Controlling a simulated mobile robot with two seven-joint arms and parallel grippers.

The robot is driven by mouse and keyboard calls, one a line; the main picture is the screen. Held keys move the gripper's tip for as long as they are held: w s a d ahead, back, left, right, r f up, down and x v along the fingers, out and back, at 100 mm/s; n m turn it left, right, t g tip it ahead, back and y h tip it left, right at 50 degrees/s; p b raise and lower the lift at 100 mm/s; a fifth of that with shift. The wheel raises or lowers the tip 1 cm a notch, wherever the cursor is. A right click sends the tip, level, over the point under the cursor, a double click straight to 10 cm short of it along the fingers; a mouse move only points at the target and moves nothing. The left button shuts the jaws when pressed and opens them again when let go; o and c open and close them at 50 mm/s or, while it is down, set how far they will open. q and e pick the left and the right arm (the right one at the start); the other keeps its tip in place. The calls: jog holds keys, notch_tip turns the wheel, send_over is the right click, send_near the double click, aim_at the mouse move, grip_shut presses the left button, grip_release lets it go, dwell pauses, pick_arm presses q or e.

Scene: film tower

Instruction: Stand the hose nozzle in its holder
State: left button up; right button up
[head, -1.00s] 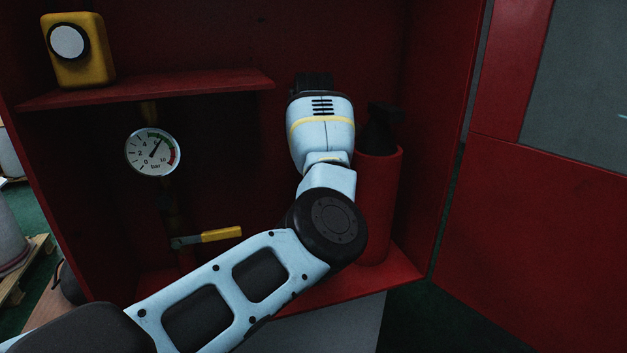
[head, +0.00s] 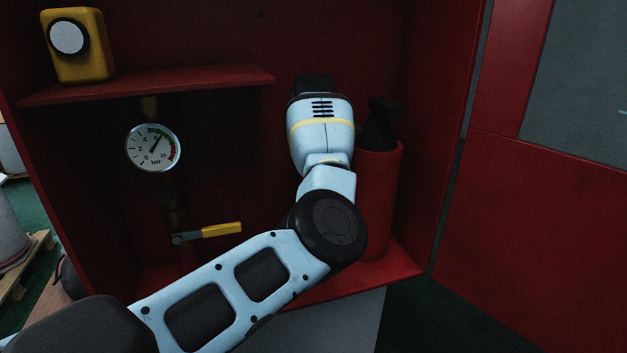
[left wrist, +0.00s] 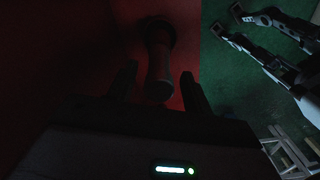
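The black hose nozzle (head: 378,128) stands in the red tube-shaped holder (head: 379,205) at the right of the red cabinet, with its upper part above the rim. My left gripper (head: 314,84) is to the left of the nozzle in the head view, and its fingers are mostly hidden behind its own housing. In the left wrist view, my left gripper (left wrist: 160,84) is open, with one finger on each side of a dark cylindrical part that appears to be the nozzle (left wrist: 159,70). Dark gaps show between it and the fingers.
A red shelf (head: 150,86) carries a yellow box (head: 78,45) at the upper left. Below it are a pressure gauge (head: 153,148) and a yellow-handled valve lever (head: 220,230). The cabinet's open red door (head: 535,230) stands at the right.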

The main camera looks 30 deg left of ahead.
pick_arm(q)
notch_tip(320, 180, up, 13)
dwell(0.8)
